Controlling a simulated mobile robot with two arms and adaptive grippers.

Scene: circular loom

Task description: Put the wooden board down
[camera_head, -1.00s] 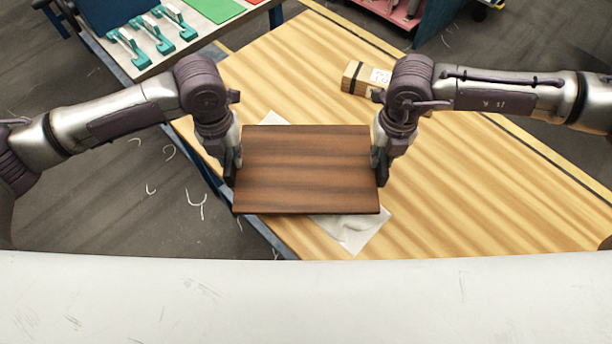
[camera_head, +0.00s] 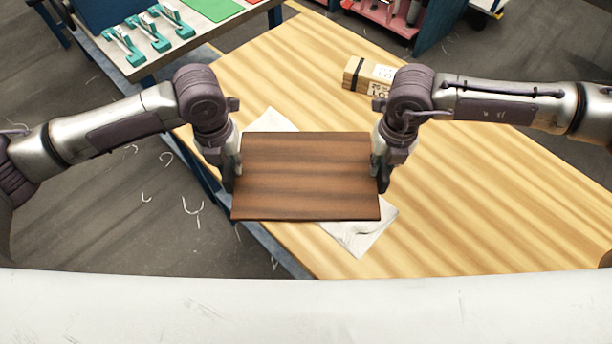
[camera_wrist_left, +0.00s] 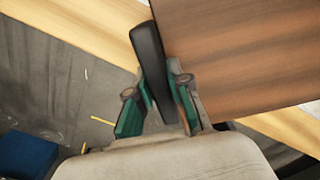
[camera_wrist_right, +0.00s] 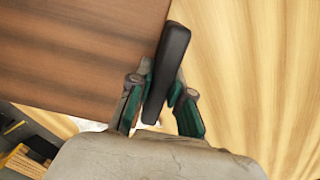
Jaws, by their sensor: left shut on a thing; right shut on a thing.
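The dark brown wooden board (camera_head: 306,176) is held level between my two grippers, over the near left part of the light wooden table (camera_head: 480,190). My left gripper (camera_head: 231,176) is shut on the board's left edge. My right gripper (camera_head: 381,174) is shut on its right edge. A white sheet (camera_head: 362,234) lies on the table, mostly hidden under the board. I cannot tell how high the board is above the table.
A small wooden block with a black band (camera_head: 362,74) lies on the table behind my right arm. A side table (camera_head: 135,62) with several teal-and-white tools stands at the back left. A pink and blue cart (camera_head: 400,22) is at the back.

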